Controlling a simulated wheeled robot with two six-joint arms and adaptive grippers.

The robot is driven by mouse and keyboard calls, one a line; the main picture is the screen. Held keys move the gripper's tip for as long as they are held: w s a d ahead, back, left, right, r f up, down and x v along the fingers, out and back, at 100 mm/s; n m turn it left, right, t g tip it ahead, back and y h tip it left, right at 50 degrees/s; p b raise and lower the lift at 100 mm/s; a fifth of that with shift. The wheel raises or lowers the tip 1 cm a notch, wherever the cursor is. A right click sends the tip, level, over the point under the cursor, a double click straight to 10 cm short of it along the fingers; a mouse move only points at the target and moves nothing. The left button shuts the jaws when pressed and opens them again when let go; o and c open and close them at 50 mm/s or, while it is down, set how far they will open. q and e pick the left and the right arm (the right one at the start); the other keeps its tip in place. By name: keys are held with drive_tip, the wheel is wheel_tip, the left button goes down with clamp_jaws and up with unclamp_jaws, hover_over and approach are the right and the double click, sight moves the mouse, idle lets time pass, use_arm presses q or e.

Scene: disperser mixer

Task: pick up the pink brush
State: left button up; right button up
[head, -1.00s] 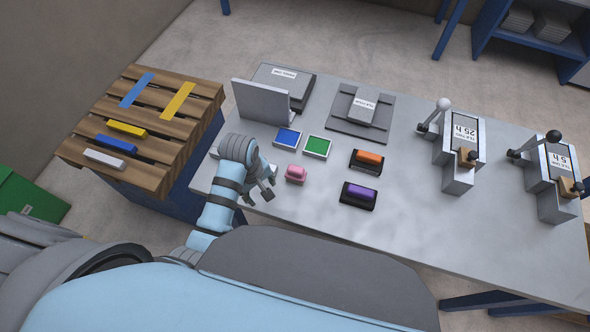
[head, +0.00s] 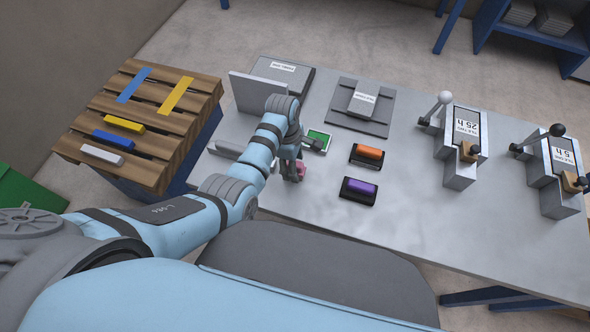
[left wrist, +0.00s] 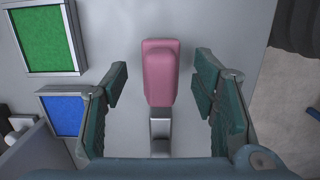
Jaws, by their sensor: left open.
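The pink brush (left wrist: 160,72) lies on the grey table between the two open fingers of my left gripper (left wrist: 160,90) in the left wrist view. There is a gap on both sides, so the fingers do not touch it. A grey metal piece (left wrist: 160,128) shows just below the pink part. In the head view my left gripper (head: 302,160) is over the brush (head: 301,170) and hides most of it. My right gripper is in neither view.
A green pad (head: 318,140) is beside my gripper; a blue pad (left wrist: 65,114) shows in the wrist view. Orange (head: 367,154) and purple (head: 360,190) blocks in black holders stand to the right. An upright grey panel (head: 258,96) is behind the arm. The table's front right is clear.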

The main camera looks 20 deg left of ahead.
use_arm(q)
drive_tip(key=shift+d+f, duration=0.1)
drive_tip(key=shift+f, duration=0.55)
drive_tip(key=shift+r, duration=0.1)
clamp_jaws()
wheel_tip(320, 180, up, 9)
drive_tip(key=p, duration=0.2)
drive_tip(key=shift+r+p, duration=0.2)
drive_tip(key=shift+p, duration=0.1)
drive_tip(key=shift+r, duration=0.4)
drive_tip(key=c, duration=0.7)
unclamp_jaws()
drive_tip(key=shift+f, duration=0.1)
drive_tip(key=c, duration=0.4)
